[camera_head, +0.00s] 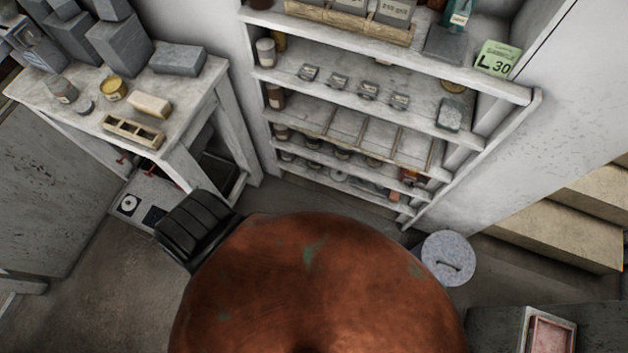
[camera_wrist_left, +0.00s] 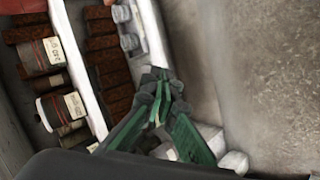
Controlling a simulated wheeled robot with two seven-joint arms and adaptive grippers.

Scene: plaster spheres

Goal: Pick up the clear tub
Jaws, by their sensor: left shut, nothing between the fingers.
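I cannot pick out the clear tub with certainty in either view. Several small, pale, glassy containers (camera_head: 338,82) stand in a row on the second shelf in the head view, too small to tell apart. My left gripper (camera_wrist_left: 159,97) shows in the left wrist view with its green fingers shut and nothing between them. It is beside a pale shelf edge, and whitish objects (camera_wrist_left: 235,161) show below it, partly hidden by the fingers. Neither gripper shows in the head view.
The wrist view has labelled jars (camera_wrist_left: 41,56) and rusty brown blocks (camera_wrist_left: 103,50) left of the gripper, bare floor right. In the head view, shelving (camera_head: 330,120) stands at the back, a cluttered table (camera_head: 190,95) left. A large copper-coloured rounded form (camera_head: 315,285) blocks the lower middle.

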